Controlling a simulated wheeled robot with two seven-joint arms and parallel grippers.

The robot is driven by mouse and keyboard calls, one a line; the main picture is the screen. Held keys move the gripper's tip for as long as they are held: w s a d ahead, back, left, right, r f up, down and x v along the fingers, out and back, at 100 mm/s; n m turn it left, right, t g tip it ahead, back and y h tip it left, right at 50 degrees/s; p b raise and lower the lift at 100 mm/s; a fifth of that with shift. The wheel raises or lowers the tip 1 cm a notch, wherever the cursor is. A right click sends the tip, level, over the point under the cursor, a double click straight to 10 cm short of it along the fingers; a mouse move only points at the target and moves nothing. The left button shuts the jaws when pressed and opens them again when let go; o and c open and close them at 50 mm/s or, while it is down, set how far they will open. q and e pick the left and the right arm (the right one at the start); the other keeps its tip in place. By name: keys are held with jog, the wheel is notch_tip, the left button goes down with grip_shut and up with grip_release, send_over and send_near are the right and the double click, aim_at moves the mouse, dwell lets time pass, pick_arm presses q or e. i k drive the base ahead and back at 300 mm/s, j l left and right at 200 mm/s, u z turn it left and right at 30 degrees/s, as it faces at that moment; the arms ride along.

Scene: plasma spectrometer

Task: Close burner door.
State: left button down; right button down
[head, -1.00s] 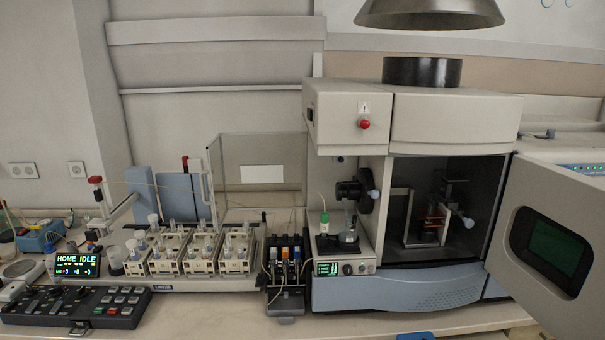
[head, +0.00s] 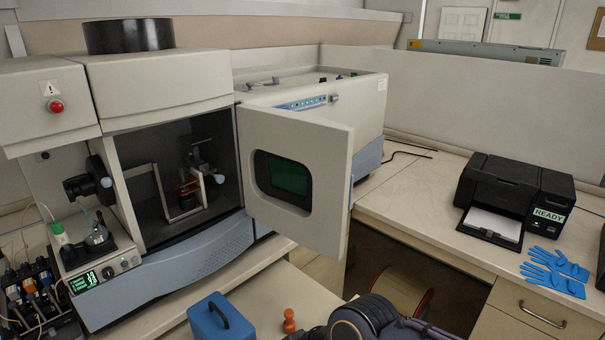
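The burner door (head: 325,170) is a thick pale panel with a dark green window (head: 289,178). It stands wide open, swung out to the right of the spectrometer (head: 165,90). The burner compartment (head: 175,175) is uncovered, and a metal frame and copper-coloured coil show inside it. A dark rounded part, probably of my own arm, shows at the bottom edge, below the door and apart from it. No gripper fingers show in the head view.
A blue box with a handle (head: 220,318) and an orange knob-like object (head: 289,320) are on the front surface. A black printer (head: 515,195) and blue gloves (head: 556,270) lie on the right bench. A dark gap opens below the door's right side.

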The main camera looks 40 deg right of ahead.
aim_at(295, 177)
jog(key=l+u, duration=0.1)
jog(key=l, duration=0.6)
jog(key=l+u, duration=0.1)
jog(key=l, duration=0.55)
jog(key=l+u, duration=0.1)
jog(key=l, duration=0.6)
jog(key=k+l+u, duration=0.15)
jog(key=l, duration=0.5)
jog(key=k+l+u, duration=0.1)
jog(key=l, duration=0.6)
